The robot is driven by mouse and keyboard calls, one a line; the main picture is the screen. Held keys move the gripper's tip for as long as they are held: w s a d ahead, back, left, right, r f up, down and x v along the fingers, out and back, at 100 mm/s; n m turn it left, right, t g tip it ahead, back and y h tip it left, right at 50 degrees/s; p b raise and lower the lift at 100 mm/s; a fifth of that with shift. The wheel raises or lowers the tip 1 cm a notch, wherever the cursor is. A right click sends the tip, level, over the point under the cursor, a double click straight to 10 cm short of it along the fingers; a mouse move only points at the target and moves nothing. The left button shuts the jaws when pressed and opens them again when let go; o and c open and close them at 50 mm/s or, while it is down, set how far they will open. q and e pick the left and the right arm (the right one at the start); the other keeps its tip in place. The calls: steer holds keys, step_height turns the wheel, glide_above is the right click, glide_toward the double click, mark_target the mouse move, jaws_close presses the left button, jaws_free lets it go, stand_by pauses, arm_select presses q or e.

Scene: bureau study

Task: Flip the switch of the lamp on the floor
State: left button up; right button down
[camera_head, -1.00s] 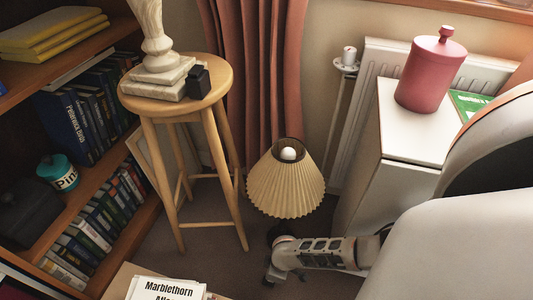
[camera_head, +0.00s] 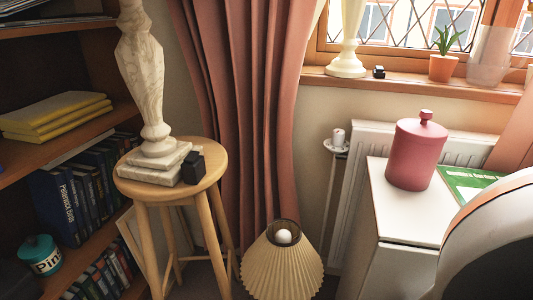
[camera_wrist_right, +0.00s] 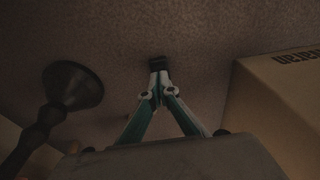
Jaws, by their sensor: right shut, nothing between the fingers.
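The floor lamp's pleated cream shade (camera_head: 283,265) shows at the bottom of the head view, with a pale bulb (camera_head: 284,237) in its open top. Its lower part is cut off there. In the right wrist view a dark turned post with a round foot (camera_wrist_right: 72,84), apparently the lamp's base, is at the left on the carpet. My right gripper (camera_wrist_right: 158,66) is shut and empty, fingertips together over the carpet, to the right of that base and apart from it. I cannot make out the switch. My left gripper is in neither view.
A wooden stool (camera_head: 205,180) with a marble-like lamp base stands left of the shade. A white cabinet (camera_head: 405,215) with a pink jar (camera_head: 416,155) is at the right. A cardboard box (camera_wrist_right: 275,105) is right of my right gripper. Bare carpet (camera_wrist_right: 200,45) lies between.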

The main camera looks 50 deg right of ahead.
steer(key=shift+f, duration=1.05)
stand_by(1.0)
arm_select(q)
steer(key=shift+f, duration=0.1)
arm_select(e)
steer(key=shift+w+r+p, duration=0.15)
steer(key=shift+r+p, duration=0.2)
steer(key=shift+r, duration=0.1)
steer(key=shift+w+r+p, duration=0.1)
steer(key=shift+r+p, duration=0.65)
steer(key=shift+r, duration=0.1)
steer(key=shift+r+p, duration=1.75)
steer(key=shift+r, duration=0.35)
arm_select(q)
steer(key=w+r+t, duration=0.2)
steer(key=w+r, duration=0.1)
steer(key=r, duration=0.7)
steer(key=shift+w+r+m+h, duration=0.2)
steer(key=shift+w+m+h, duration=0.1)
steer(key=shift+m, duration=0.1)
arm_select(e)
steer(key=shift+s+r, duration=0.15)
steer(key=shift+s, duration=0.05)
steer(key=shift+s, duration=0.1)
